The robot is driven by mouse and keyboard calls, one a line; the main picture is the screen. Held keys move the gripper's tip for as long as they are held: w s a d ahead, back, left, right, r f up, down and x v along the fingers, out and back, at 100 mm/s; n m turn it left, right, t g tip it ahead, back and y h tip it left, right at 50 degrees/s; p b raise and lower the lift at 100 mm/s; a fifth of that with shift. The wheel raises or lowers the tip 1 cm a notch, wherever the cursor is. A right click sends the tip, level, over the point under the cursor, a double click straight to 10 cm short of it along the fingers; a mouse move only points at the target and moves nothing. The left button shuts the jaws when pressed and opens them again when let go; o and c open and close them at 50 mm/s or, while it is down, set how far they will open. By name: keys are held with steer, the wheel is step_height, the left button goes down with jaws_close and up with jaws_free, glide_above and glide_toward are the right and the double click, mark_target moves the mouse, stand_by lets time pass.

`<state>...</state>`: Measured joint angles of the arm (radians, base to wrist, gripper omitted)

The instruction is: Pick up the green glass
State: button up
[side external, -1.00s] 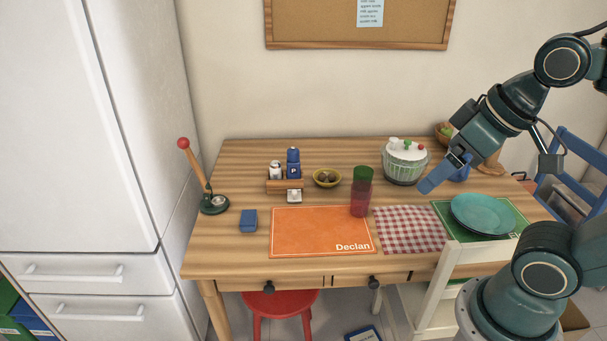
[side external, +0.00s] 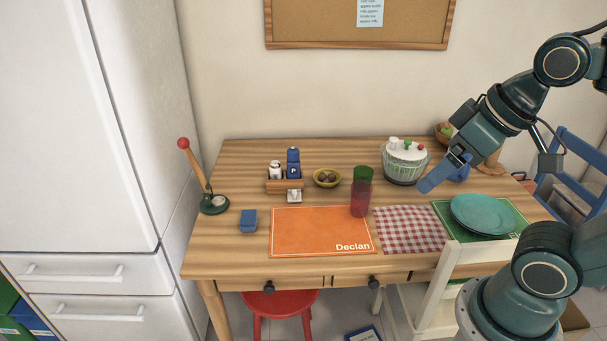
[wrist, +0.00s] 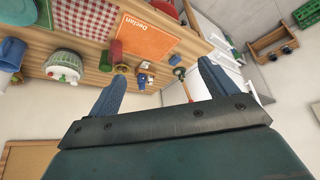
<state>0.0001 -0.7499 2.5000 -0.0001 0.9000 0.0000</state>
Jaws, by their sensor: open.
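The green glass (side external: 364,174) stands toward the middle of the wooden table, with a red glass (side external: 361,200) in front of it hiding its lower part. In the wrist view the green glass (wrist: 117,49) shows beside the red glass (wrist: 105,61). My gripper (side external: 446,177) is open and empty, to the right of the glasses and above the table near the green-trimmed basket. In the wrist view both blue fingers of my gripper (wrist: 162,72) are spread apart with nothing between them.
A covered basket (side external: 405,163) and a small yellow bowl (side external: 327,178) flank the glasses. An orange placemat (side external: 318,232), checked cloth (side external: 409,231) and teal plate (side external: 482,214) lie along the front. A condiment caddy (side external: 285,186) stands left; a white chair stands at front right.

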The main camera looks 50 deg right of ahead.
steer(key=shift+c, duration=0.3)
stand_by(0.5)
steer(key=w+d+n+g, duration=0.2)
steer(key=w+d+n, duration=0.35)
steer(key=w, duration=0.45)
steer(key=w+d+n+g, duration=0.1)
steer(key=w+d+n, duration=0.4)
steer(key=w, duration=0.6)
steer(key=w+d+f+n+g, duration=0.1)
steer(key=w+d+f+n, duration=0.35)
steer(key=d+f, duration=0.5)
steer(key=w+d+f+n+g, duration=0.25)
steer(key=w+d+f, duration=0.25)
steer(key=d+f, duration=0.5)
step_height(320, 180, down, 8)
steer(key=shift+d+t, duration=0.35)
steer(key=shift+t, duration=0.1)
steer(key=shift+n, duration=0.25)
